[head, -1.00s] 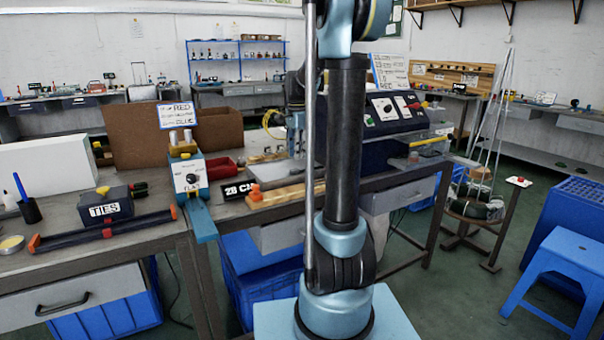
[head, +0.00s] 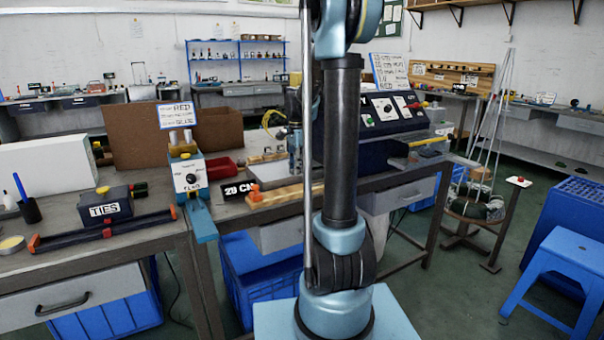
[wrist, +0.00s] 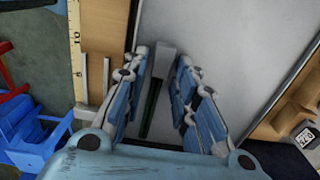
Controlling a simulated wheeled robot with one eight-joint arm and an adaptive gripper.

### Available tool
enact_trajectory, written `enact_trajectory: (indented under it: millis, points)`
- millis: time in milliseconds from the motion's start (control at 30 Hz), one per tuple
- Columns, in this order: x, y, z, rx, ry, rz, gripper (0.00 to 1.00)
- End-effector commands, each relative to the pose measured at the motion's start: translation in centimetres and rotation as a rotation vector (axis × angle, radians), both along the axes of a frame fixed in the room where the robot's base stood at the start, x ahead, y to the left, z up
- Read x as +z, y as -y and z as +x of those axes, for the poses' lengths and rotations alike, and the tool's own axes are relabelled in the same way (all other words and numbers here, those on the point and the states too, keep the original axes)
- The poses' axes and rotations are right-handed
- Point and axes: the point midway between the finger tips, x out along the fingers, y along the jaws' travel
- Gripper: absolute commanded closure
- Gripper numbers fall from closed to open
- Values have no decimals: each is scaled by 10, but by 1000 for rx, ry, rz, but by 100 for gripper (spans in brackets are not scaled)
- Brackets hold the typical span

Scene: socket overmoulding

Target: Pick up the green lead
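The green lead (wrist: 152,108) shows in the wrist view as a thin dark green strip, with a grey piece (wrist: 164,62) at its far end. It lies over a pale grey plate (wrist: 215,35), between the two fingers of my gripper (wrist: 163,60). The fingers stand apart, with visible gaps to the lead on both sides. In the head view my gripper (head: 294,155) is over the bench beyond the wooden block, partly hidden by my arm. I cannot make out the lead there.
A wooden strip with a ruler (wrist: 75,45) runs left of the plate in the wrist view. In the head view, the 20 cm sign (head: 238,190), a red bin (head: 222,167) and a dark control box (head: 385,120) stand around the gripper.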

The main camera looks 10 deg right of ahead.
Motion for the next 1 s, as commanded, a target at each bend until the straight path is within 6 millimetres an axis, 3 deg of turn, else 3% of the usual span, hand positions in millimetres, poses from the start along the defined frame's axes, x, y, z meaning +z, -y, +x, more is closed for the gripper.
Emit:
enact_trajectory:
  millis: [33, 100, 567, 767, 1000]
  points:
    - [0, 0, 0, 0, 0, 0, 87]
    - [0, 0, 0, 0, 0, 0, 100]
    - [6, 0, 0, 0, 0, 0, 100]
    - [32, 0, 0, 0, 0, 0, 100]
    - [88, 0, -1, 0, 0, 0, 100]
